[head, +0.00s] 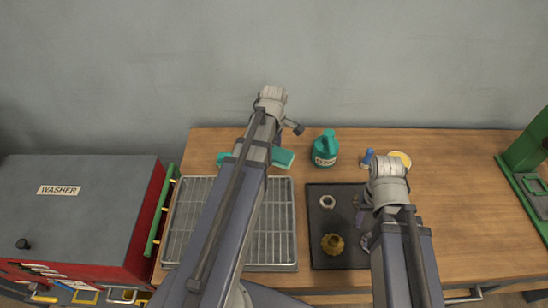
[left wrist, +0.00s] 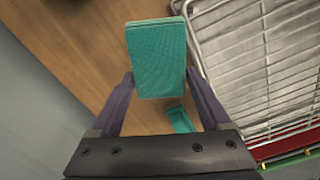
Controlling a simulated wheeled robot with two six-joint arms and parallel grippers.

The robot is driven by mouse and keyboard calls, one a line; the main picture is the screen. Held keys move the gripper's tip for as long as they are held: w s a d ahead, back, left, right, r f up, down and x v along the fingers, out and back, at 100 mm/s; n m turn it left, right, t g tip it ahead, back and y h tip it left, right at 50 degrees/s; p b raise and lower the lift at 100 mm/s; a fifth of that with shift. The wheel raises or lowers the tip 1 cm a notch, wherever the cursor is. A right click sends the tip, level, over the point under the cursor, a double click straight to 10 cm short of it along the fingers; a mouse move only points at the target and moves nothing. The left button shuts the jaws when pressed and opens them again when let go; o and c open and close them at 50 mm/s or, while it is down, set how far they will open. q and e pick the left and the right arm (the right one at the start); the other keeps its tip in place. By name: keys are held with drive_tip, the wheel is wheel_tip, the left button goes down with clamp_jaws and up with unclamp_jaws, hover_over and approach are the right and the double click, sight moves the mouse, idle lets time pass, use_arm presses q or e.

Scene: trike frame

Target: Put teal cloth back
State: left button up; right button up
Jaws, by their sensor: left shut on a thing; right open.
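The teal cloth (left wrist: 158,60) is a folded, textured rectangle between the two fingers of my left gripper (left wrist: 160,82). It also shows in the head view (head: 283,158), behind the wire rack, partly hidden by my left arm. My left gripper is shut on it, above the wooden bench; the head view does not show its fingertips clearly. A smaller teal item (left wrist: 180,118) lies below it on the wood, and shows left of my arm in the head view (head: 222,158). My right gripper (head: 364,215) is open over the dark tray's right side, mostly hidden by its arm.
The wire rack (head: 180,215) lies at the bench's left, beside the red washer cabinet (head: 120,235). The dark tray (head: 325,185) holds a nut (head: 327,202) and a brass part (head: 333,244). A teal jug (head: 325,150) stands behind it. The bench's right part is clear up to a green machine (head: 527,150).

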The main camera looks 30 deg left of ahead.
sight(274, 152)
use_arm(q)
drive_tip(key=shift+f, duration=0.65)
use_arm(e)
drive_tip(key=shift+f, duration=0.65)
drive_tip(key=shift+f, duration=0.1)
use_arm(q)
drive_tip(key=shift+f+b, duration=0.65)
drive_tip(key=shift+b, duration=0.2)
use_arm(e)
drive_tip(key=shift+f, duration=0.55)
use_arm(q)
drive_tip(key=o, duration=1)
drive_tip(key=shift+r, duration=0.15)
use_arm(e)
drive_tip(key=shift+r, duration=0.15)
use_arm(q)
wheel_tip(274, 152, up, 13)
drive_tip(key=p, duration=1.3)
use_arm(e)
wheel_tip(274, 152, up, 13)
